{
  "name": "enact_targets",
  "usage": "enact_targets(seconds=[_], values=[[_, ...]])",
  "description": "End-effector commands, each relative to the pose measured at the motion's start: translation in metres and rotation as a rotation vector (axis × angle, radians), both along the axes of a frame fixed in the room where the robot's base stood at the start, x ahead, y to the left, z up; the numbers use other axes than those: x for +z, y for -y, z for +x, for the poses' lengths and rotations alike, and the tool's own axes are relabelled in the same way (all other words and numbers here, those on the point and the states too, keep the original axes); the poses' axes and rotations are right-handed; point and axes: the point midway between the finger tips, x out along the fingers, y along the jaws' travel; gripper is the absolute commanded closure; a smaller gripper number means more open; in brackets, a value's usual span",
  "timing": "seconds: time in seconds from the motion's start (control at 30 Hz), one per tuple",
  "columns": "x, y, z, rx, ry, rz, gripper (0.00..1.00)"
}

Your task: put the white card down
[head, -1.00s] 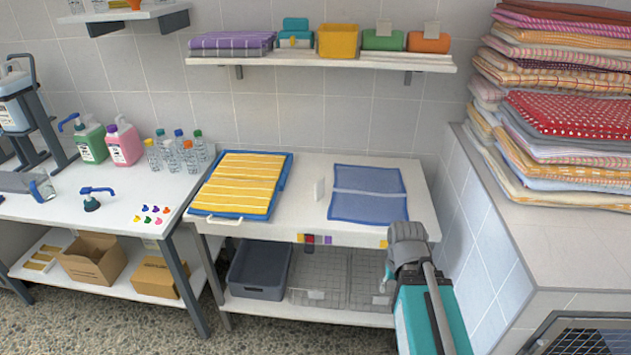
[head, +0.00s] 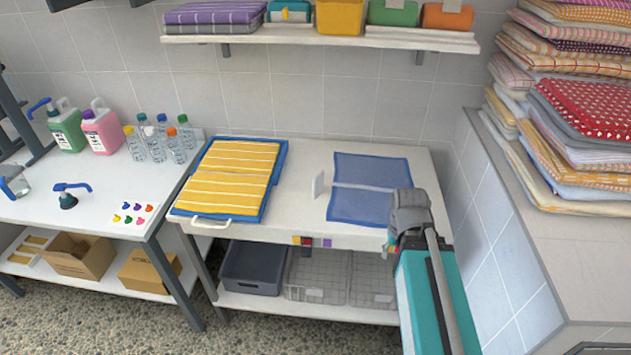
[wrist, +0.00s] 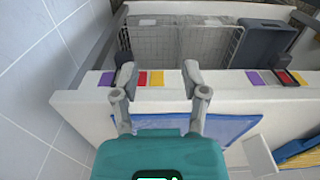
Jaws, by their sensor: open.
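The white card (head: 319,185) stands upright on the white table (head: 300,160), between the yellow striped towel on its blue tray and the blue folded mat (head: 368,188). It also shows in the wrist view (wrist: 259,156) at the lower right. My gripper (wrist: 158,82) is open and empty, with its two fingers spread over the table's front edge. In the head view my arm comes in at the lower right, and the gripper's fingertips are small and partly hidden. The card is apart from the gripper.
The yellow towel (head: 228,178) fills the table's left part. Coloured tabs (wrist: 145,79) mark the front edge. A dark bin (head: 252,268) and wire baskets (head: 318,275) sit below. A towel stack (head: 590,120) stands at right. A wall shelf (head: 320,39) hangs above.

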Motion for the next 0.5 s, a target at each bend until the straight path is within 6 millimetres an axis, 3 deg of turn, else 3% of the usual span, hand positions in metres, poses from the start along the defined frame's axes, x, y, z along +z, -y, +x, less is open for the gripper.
enact_targets(seconds=[0.33, 0.5], values=[[0.0000, 0.0000, -0.0001, 0.000, 0.000, 0.000, 0.41], [0.0034, -0.0024, 0.0055, 0.017, 0.001, 0.002, 0.09]])
